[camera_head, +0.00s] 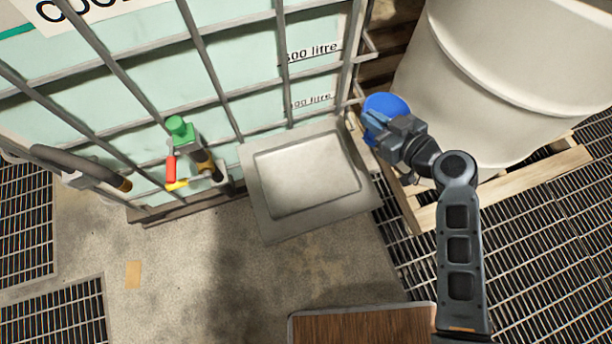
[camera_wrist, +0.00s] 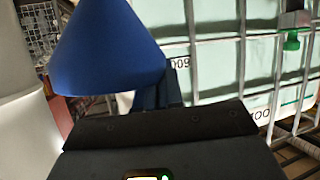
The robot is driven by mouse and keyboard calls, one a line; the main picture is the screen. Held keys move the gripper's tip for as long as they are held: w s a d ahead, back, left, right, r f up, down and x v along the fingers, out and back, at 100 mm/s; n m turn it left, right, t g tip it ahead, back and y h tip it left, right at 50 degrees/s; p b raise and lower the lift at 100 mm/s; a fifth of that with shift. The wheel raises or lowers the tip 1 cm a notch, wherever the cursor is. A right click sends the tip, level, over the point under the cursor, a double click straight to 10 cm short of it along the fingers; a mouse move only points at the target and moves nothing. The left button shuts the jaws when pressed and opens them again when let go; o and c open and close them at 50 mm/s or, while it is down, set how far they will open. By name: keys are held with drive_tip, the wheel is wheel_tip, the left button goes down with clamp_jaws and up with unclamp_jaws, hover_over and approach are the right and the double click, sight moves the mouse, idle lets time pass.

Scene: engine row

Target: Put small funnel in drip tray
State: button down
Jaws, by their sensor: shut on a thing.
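A blue small funnel (camera_head: 386,104) is held in my gripper (camera_head: 377,124), which is shut on it. In the wrist view the funnel (camera_wrist: 105,50) is large at the upper left, its cone in front of the jaws; where the fingers grip it is partly hidden. The grey drip tray (camera_head: 262,205) lies on the floor in the middle of the head view, at the foot of the caged tank. Its shallow recess looks empty. My gripper and the funnel are to the right of the tray's far right corner, apart from it in the picture.
The caged liquid tank (camera_head: 238,75) stands behind the tray, with a green-capped valve (camera_head: 180,128) at its left. A large white drum (camera_head: 500,70) stands on a wooden pallet (camera_head: 520,180) to the right. A brown wooden surface (camera_head: 360,328) is at the bottom. Concrete floor left of the tray is open.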

drive_tip(key=s+a+r+n+g+y+b, duration=0.3)
drive_tip(key=a+n+g+y+b, duration=0.25)
drive_tip(key=n+g, duration=0.3)
drive_tip(key=s+a+f, duration=0.4)
drive_tip(key=a+f, duration=0.5)
drive_tip(key=f, duration=0.2)
drive_tip(key=shift+a+n+p, duration=0.3)
drive_tip(key=shift+n+p, duration=0.05)
drive_tip(key=shift+n, duration=0.1)
drive_tip(key=c, duration=1.3)
unclamp_jaws()
drive_tip(key=shift+d, duration=0.1)
drive_tip(key=v, duration=1.2)
drive_tip(key=shift+s+f, duration=0.1)
drive_tip(key=shift+s, duration=0.1)
